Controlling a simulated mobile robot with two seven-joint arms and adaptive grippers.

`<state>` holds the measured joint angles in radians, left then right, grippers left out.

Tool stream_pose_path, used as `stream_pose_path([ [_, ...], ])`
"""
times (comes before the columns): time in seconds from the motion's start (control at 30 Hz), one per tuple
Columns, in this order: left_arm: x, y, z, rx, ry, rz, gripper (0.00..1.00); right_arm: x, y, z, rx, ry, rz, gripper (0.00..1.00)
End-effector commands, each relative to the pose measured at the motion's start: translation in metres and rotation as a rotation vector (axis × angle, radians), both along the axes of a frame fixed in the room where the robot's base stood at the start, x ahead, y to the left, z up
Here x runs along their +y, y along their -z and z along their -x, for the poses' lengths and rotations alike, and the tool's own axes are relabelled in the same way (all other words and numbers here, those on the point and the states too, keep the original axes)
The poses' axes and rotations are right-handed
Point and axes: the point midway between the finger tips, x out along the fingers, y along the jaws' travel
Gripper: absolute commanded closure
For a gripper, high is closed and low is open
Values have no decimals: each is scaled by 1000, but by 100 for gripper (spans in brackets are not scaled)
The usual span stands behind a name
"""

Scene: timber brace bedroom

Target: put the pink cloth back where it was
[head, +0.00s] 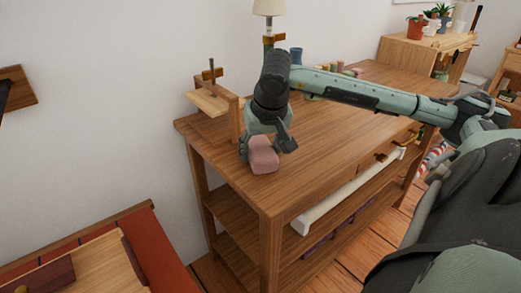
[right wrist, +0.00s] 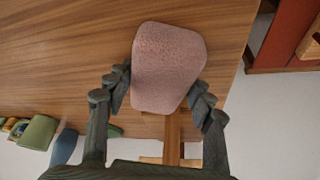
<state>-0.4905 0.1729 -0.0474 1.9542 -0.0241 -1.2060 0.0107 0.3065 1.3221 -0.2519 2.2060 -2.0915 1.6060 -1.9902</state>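The pink cloth (head: 263,156) is a small, rounded pink block shape near the left end of the wooden table top (head: 335,130). My right gripper (head: 266,147) is at the cloth, pointing down. In the right wrist view the cloth (right wrist: 168,68) sits between the two fingers of the right gripper (right wrist: 163,92), which look close against its sides. Whether the cloth touches the table top cannot be told. My left gripper is not in view.
A small wooden stand (head: 212,98) is at the table's back left corner, just behind the gripper. A lamp (head: 269,10) and a blue vase (head: 296,57) stand farther back. The front table top is clear.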

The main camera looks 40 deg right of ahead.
Motion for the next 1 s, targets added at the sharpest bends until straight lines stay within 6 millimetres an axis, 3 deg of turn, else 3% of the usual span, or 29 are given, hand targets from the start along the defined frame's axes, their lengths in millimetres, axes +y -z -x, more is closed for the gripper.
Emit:
stream_pose_path([
  [0.17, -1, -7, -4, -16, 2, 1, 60, 0, 0, 0, 0, 0, 0, 27],
  [0.57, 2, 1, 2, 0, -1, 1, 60, 0, -6, 0, 0, 0, 0, 27],
  [0.63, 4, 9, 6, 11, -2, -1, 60, 2, -16, 3, -6, -1, 2, 27],
  [1.0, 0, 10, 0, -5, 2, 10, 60, 17, -89, 30, -5, -1, 1, 27],
])
